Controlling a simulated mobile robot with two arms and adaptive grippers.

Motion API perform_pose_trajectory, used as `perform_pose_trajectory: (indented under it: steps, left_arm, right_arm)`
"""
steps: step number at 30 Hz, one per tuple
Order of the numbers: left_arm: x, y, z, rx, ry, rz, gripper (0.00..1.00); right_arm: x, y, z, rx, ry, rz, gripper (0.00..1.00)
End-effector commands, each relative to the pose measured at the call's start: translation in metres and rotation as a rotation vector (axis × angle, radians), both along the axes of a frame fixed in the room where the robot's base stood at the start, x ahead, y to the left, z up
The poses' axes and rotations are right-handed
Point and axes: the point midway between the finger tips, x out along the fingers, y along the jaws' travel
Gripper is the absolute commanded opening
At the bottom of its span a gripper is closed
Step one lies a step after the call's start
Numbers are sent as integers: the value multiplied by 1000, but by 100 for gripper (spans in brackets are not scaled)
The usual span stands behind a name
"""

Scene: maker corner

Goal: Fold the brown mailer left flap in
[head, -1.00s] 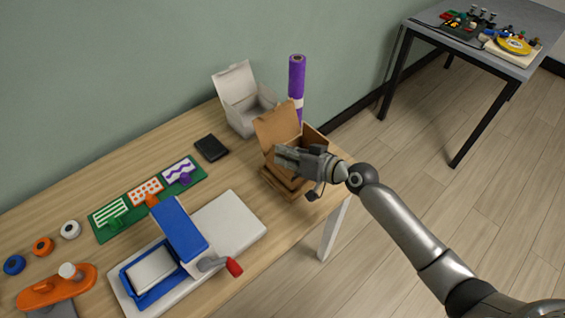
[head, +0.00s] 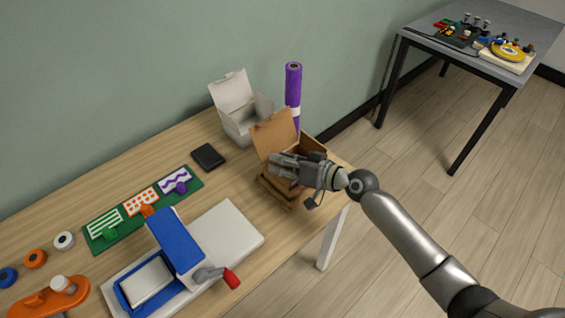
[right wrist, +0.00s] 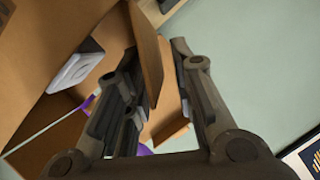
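The brown mailer (head: 273,137) stands at the table's right end with its large lid panel raised. My right gripper (head: 274,165) is over its near left part and hides much of it. In the right wrist view, the right gripper (right wrist: 158,70) has its two fingers apart. A narrow brown flap (right wrist: 148,62) stands up between them, nearer the left finger; I cannot tell whether it touches. Inside the mailer, a pale item with a dark part (right wrist: 76,70) shows. The left gripper is not in view.
A white open box (head: 243,118) and an upright purple roll (head: 293,88) stand behind the mailer. A blue and white press (head: 178,245) is at left front, with a black wallet-like item (head: 208,156) behind it. The table's right edge is close to the mailer.

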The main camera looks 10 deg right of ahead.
Motion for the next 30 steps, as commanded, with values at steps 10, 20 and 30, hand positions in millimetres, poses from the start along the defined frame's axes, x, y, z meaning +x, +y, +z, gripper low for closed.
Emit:
perform_pose_trajectory:
  steps: [10,20,30]
  left_arm:
    - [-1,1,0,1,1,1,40]
    - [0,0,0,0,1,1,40]
    - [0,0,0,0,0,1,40]
  right_arm:
    - [-15,-18,7,-4,0,-1,24]
    - [-60,-66,30,-4,0,2,24]
    - [-76,-85,39,-1,1,1,24]
